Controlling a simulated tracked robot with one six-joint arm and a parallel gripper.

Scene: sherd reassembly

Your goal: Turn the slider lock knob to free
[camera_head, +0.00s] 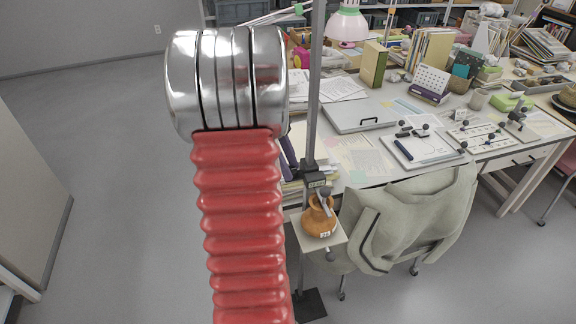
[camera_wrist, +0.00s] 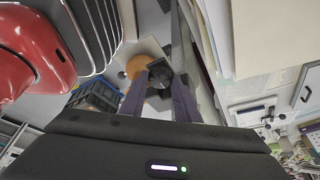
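The slider (camera_head: 315,178) is a dark block with a small label on the vertical grey post (camera_head: 314,90). In the wrist view a black knob (camera_wrist: 160,72) shows ahead, by the far ends of my fingers. My gripper (camera_wrist: 161,78) has one dark finger on each side of the knob's line. I cannot tell whether they touch it. An orange-brown pot (camera_head: 319,217) with a small white label sits on a pale plate (camera_head: 337,240) below the slider. The pot also shows partly in the wrist view (camera_wrist: 136,66).
A cluttered desk (camera_head: 375,182) stands to the right, with papers, a closed grey case (camera_head: 358,114) and boards. A chair draped with a grey-green garment (camera_head: 425,215) is right of the plate. The post's dark base (camera_head: 309,304) is on the floor. Floor at left is clear.

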